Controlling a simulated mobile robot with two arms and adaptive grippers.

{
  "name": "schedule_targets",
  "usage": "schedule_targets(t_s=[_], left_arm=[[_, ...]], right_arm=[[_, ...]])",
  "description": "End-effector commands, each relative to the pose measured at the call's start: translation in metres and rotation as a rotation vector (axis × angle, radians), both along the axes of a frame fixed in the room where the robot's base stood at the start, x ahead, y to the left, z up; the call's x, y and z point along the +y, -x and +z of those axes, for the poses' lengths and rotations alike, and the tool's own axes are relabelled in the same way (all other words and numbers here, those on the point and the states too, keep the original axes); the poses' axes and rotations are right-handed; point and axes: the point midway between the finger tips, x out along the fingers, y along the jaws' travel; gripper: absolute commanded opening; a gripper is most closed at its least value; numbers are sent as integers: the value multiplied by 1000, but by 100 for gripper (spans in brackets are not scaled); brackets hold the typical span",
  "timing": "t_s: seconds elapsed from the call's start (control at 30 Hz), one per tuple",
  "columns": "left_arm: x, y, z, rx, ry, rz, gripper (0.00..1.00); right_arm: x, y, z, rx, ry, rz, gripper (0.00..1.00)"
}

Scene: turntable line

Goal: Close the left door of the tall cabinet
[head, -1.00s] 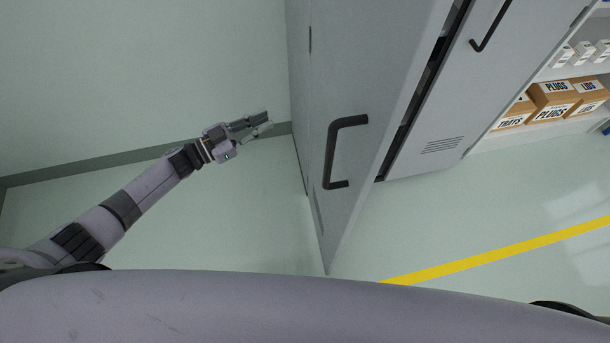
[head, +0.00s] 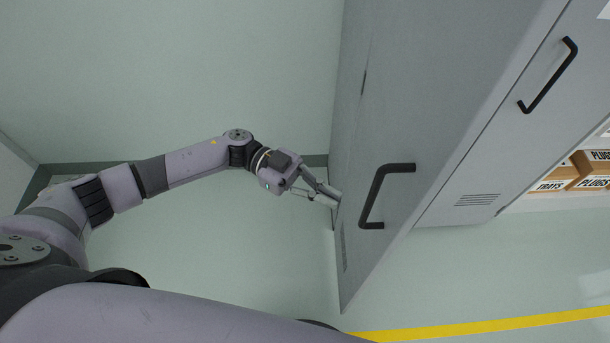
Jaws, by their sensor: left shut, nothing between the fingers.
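The tall grey cabinet's left door (head: 440,110) fills the middle of the head view. It carries a black bar handle (head: 375,195), and its lower corner stands out in front of the right door (head: 490,150), so it looks ajar. The right door has its own black handle (head: 548,75) and looks shut. My left gripper (head: 335,197) is shut and empty. Its fingertips are at the left side of the left door, left of the handle; I cannot tell whether they touch it. My right gripper is out of view.
A shelf with labelled cardboard boxes (head: 590,170) stands at the right. A yellow floor line (head: 480,328) runs along the bottom right.

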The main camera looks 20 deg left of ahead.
Motion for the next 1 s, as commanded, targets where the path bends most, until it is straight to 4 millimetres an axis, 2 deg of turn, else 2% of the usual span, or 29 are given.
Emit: schedule_targets(t_s=[0.1, 0.3, 0.8, 1.0], left_arm=[[-21, 6, 4, 1, 3, -1, 0], [-39, 11, 1, 0, 1, 1, 0], [-44, 12, 0, 0, 0, 5, 0], [-59, 12, 3, 1, 2, 47, 0]], right_arm=[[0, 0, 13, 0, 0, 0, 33], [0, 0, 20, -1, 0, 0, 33], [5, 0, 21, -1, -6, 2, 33], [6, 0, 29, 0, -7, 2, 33]])
